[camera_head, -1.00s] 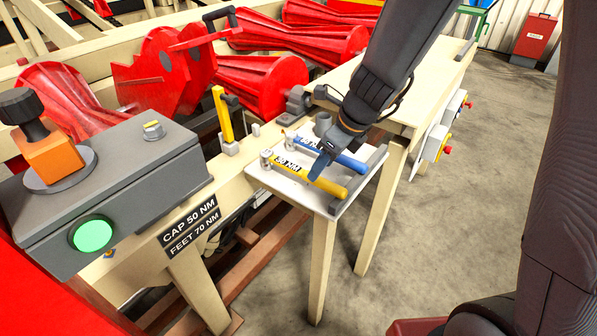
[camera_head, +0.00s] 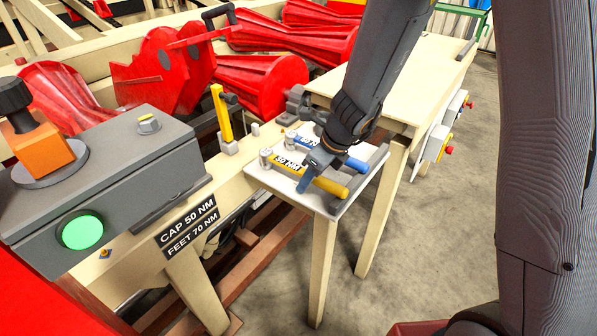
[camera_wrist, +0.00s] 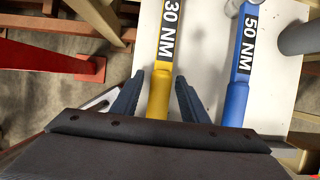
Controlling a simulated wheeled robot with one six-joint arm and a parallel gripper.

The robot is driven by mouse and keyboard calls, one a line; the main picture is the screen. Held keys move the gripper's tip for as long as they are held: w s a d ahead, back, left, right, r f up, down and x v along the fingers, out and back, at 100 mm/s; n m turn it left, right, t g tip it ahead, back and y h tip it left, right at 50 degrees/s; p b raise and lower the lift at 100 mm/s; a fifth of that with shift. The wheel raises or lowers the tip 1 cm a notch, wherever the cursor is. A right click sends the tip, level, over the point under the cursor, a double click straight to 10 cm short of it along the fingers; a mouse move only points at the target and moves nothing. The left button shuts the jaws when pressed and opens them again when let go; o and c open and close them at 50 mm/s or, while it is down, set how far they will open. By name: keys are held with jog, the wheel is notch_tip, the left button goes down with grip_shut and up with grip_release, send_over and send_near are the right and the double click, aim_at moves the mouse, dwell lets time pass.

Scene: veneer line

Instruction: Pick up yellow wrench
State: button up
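The yellow wrench (camera_head: 328,186), marked 30 NM, lies on a small white-topped stand (camera_head: 270,183). In the wrist view the yellow wrench (camera_wrist: 168,50) runs away from me between the two fingers of my gripper (camera_wrist: 158,88). The fingers are open, one on each side of its handle, with gaps showing. In the head view my gripper (camera_head: 308,178) points down at the wrench and hides part of its middle. A blue wrench (camera_head: 355,164), marked 50 NM, lies alongside; it shows to the right in the wrist view (camera_wrist: 238,90).
A grey rail (camera_head: 368,178) edges the stand's right side. A grey control box (camera_head: 110,185) with a green button and an upright yellow lever (camera_head: 222,115) are to the left.

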grip_shut()
